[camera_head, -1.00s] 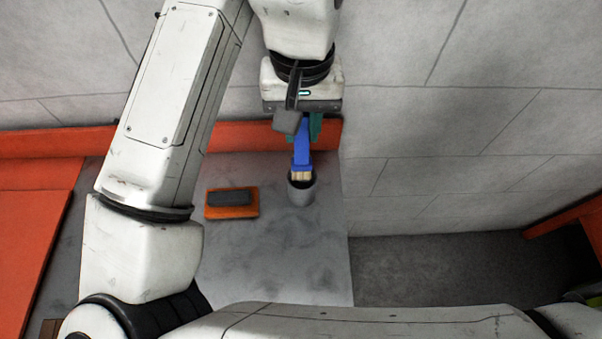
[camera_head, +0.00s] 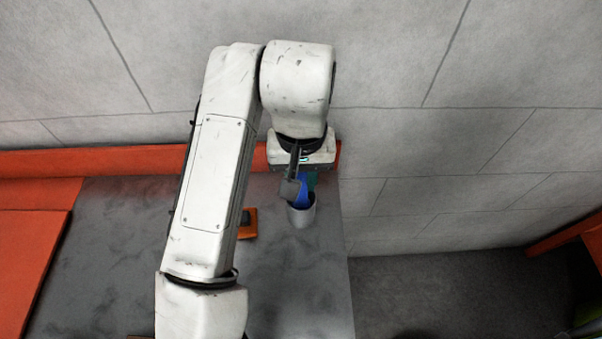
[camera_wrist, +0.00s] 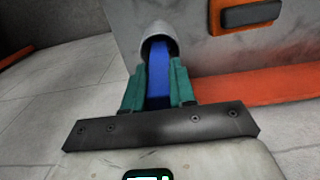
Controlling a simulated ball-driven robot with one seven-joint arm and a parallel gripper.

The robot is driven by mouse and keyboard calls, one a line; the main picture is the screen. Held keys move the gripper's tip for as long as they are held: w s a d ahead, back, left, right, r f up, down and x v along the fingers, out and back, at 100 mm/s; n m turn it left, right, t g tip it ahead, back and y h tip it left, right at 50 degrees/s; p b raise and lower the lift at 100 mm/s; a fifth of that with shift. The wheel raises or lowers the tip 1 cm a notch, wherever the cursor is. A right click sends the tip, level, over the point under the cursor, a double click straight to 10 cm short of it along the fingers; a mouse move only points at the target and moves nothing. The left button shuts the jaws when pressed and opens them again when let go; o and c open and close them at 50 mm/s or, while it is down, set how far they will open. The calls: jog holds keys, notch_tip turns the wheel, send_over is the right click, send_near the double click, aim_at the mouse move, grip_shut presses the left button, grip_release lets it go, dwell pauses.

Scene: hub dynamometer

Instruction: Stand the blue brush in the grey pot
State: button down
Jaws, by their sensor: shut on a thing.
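The blue brush (camera_head: 302,190) is held in my gripper, with its lower end inside the grey pot (camera_head: 302,216). In the wrist view the blue brush (camera_wrist: 158,78) runs between the green fingers of my gripper (camera_wrist: 159,88) into the mouth of the grey pot (camera_wrist: 157,32). Its bristles are hidden inside the pot. My gripper (camera_head: 304,180) is shut on the brush just above the pot rim. I cannot tell whether the brush touches the pot's bottom.
An orange block with a dark top (camera_head: 247,222) lies left of the pot, partly hidden by my arm. The grey table (camera_head: 300,290) ends to the right of the pot. An orange ledge (camera_head: 100,161) runs along the back by the wall.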

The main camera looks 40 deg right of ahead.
jog(key=c, duration=0.9)
grip_release()
jog(key=shift+o, duration=0.2)
jog(key=shift+f, duration=0.2)
jog(key=r, duration=1.1)
jog(key=shift+a, duration=0.35)
